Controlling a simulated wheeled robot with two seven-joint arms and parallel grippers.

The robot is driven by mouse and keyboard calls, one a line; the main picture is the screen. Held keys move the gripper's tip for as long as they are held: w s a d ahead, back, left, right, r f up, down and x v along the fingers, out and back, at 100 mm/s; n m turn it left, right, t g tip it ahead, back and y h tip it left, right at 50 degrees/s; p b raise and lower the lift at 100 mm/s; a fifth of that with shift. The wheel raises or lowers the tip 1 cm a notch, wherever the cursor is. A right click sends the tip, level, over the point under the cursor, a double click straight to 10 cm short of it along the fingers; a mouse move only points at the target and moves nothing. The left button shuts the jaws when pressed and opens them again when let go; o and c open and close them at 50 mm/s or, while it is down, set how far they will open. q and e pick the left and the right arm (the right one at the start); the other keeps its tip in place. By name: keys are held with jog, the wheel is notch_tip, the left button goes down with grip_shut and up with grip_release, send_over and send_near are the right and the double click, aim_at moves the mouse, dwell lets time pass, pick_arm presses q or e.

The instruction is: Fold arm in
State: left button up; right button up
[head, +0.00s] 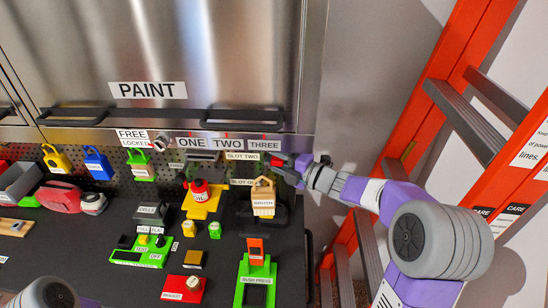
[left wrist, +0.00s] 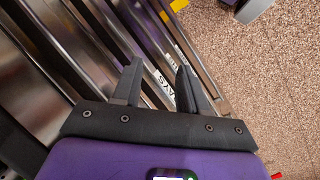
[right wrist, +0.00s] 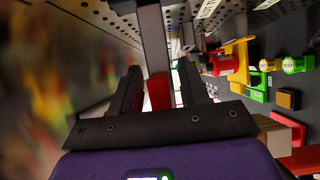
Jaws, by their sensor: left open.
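My right arm comes in from the right in the head view, and its gripper (head: 297,166) is at the right end of the pegboard, close to a red and dark item (head: 277,160). In the right wrist view its two fingers (right wrist: 160,75) stand apart. A red piece (right wrist: 159,92) with a dark bar above it shows between them; I cannot tell whether they touch it. In the left wrist view my left gripper (left wrist: 160,68) is open and empty, beside the steel drawer fronts (left wrist: 60,60) and above the speckled floor. The left gripper is outside the head view.
An orange ladder (head: 455,50) stands close behind my right arm.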

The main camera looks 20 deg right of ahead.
jog(key=shift+d, duration=0.1)
pick_arm(q)
jog(key=shift+f+b, duration=0.45)
jog(key=shift+f, duration=0.05)
pick_arm(e)
jog(key=v, duration=0.7)
jog(key=shift+s, duration=0.25)
pick_arm(q)
jog(key=shift+c, duration=1.2)
jog(key=shift+f+b, duration=0.3)
jog(key=shift+b, duration=0.05)
jog(key=shift+c, duration=1.1)
jog(key=shift+f+b, duration=0.5)
jog(key=shift+f, duration=0.05)
grip_shut()
jog(key=shift+r+p, duration=0.3)
pick_arm(e)
jog(key=x, duration=0.4)
jog(key=shift+w, duration=0.15)
